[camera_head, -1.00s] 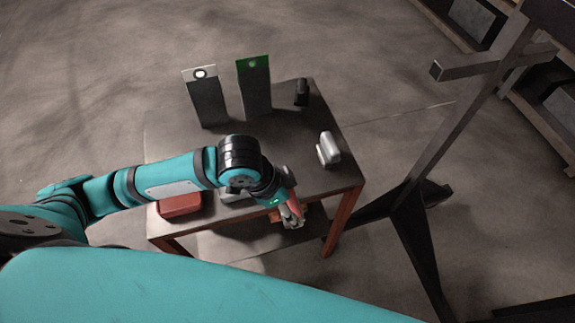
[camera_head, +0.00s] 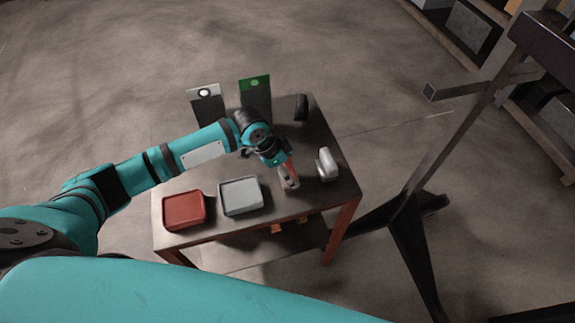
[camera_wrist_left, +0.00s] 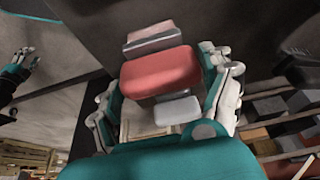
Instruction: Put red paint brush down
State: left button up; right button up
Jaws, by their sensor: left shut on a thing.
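My left gripper (camera_head: 287,179) is over the right half of the table (camera_head: 285,208), left of the silver-white object. It is shut on the red paint brush (camera_head: 291,167), of which only a small red part shows in the head view. In the left wrist view the brush (camera_wrist_left: 160,73) is a broad red body with pale grey parts, between the two fingers of my left gripper (camera_wrist_left: 163,95). I cannot tell whether it touches the tabletop. My right gripper (camera_wrist_left: 22,62) shows small at the left of the wrist view; its jaws are unclear.
A red tray (camera_head: 166,224) and a grey tray (camera_head: 223,213) stand along the table's front. Silver-white (camera_head: 326,165) and black (camera_head: 301,107) objects stand at the right. Two upright panels, white-topped (camera_head: 208,106) and green-topped (camera_head: 256,99), stand at the back. A dark stand (camera_head: 440,135) rises right.

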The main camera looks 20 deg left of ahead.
pick_arm(q)
jog(key=shift+w, duration=0.1)
jog(key=shift+f, duration=0.35)
pick_arm(e)
jog(key=shift+r, duration=0.65)
pick_arm(q)
jog(key=o, duration=0.9)
jog(key=shift+o, duration=0.2)
pick_arm(e)
jog(key=shift+a, duration=0.15)
pick_arm(q)
jog(key=shift+f, duration=0.15)
jog(key=shift+f+b, duration=0.25)
jog(key=shift+b, duration=0.35)
jog(key=b+v, duration=0.3)
jog(key=v, duration=1.5)
jog(key=shift+s, duration=0.2)
pick_arm(e)
notch_tip(320, 180, down, 5)
jog(key=shift+r, duration=0.1)
